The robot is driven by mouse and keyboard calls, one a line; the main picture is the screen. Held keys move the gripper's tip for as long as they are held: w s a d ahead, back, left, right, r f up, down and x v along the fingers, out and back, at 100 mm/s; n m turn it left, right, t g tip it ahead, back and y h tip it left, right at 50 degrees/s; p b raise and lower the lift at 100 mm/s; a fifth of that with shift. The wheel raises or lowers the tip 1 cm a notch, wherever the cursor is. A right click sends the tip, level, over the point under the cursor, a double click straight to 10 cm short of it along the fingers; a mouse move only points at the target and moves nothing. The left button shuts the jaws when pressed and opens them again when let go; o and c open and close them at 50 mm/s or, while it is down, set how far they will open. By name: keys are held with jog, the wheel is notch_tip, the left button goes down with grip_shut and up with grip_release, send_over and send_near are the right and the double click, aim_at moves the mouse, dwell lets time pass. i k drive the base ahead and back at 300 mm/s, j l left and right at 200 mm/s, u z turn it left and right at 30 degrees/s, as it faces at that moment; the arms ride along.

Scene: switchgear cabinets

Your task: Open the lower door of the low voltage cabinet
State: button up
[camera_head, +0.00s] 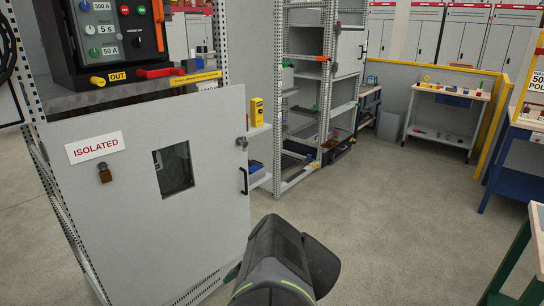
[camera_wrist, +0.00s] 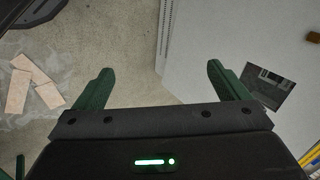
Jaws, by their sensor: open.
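The lower door (camera_head: 120,215) of the low voltage cabinet is a light grey panel with an "ISOLATED" label, a brass padlock, and a dark window (camera_head: 173,169). My gripper (camera_head: 232,272) is low in front of the door's right side, mostly hidden by my wrist. In the wrist view, my gripper (camera_wrist: 160,80) has its green fingers wide apart, nothing between them. The door (camera_wrist: 200,40) fills the right side there; the handle is not visible.
Above the door is a black breaker unit (camera_head: 115,40) with a red lever. To the right stands an open rack (camera_head: 300,90) with shelves. Workbenches (camera_head: 445,110) stand farther back and right. The concrete floor (camera_head: 400,220) between is clear.

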aim_at(144, 247)
jog(key=k, duration=0.2)
jog(key=i+j, duration=0.2)
jog(key=i, duration=0.25)
jog(key=i+j, duration=0.25)
jog(key=i, duration=0.2)
jog(key=i+j+z, duration=0.1)
jog(key=i, duration=0.35)
jog(key=i+j, duration=0.35)
jog(key=i, duration=0.1)
